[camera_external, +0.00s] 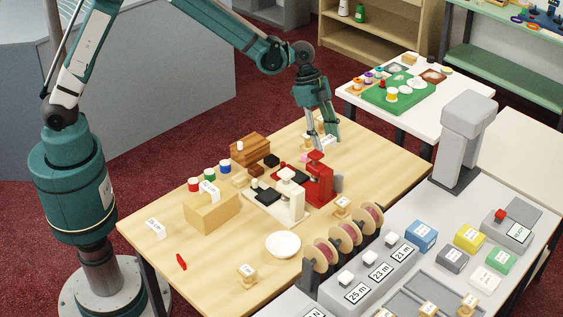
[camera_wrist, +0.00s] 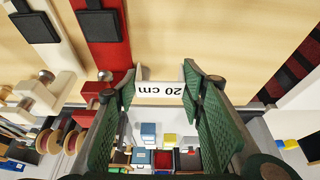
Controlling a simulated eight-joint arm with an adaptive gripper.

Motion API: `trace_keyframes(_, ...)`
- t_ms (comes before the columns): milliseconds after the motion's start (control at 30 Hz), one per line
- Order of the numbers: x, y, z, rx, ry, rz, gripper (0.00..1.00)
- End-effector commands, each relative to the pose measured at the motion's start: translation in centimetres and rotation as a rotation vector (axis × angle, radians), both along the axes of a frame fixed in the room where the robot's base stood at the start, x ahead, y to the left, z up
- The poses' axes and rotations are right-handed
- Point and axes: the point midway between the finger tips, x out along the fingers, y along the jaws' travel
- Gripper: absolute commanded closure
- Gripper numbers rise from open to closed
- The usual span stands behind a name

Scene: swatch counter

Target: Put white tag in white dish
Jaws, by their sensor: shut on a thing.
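My gripper (camera_external: 324,143) is at the far side of the wooden table, to the right of the wooden block. It is shut on a white tag (camera_wrist: 160,88) printed "20 cm", which spans the gap between the green fingers in the wrist view. In the external view the fingers partly hide this tag. The white dish (camera_external: 283,245) is a shallow round dish near the front edge of the table, empty, well away from my gripper. The dish is not clearly visible in the wrist view.
A red press (camera_external: 318,180) and a cream press (camera_external: 291,197) stand between my gripper and the dish. A cardboard box (camera_external: 211,212) bears another white label (camera_external: 209,188). One more white label (camera_external: 155,229) lies at left. Ribbon spools (camera_external: 345,237) stand right of the dish.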

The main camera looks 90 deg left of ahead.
Motion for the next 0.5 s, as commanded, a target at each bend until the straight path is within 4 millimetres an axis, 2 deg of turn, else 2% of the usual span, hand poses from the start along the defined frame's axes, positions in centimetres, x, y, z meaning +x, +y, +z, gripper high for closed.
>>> trace_keyframes(167, 0.0, 0.0, 0.7, 0.000, 0.000, 0.000, 0.67)
trace_keyframes(267, -0.1, 0.0, 1.7, 0.000, 0.000, 0.000, 0.67)
trace_keyframes(500, -0.1, 0.0, 6.1, 0.000, 0.000, 0.000, 0.67)
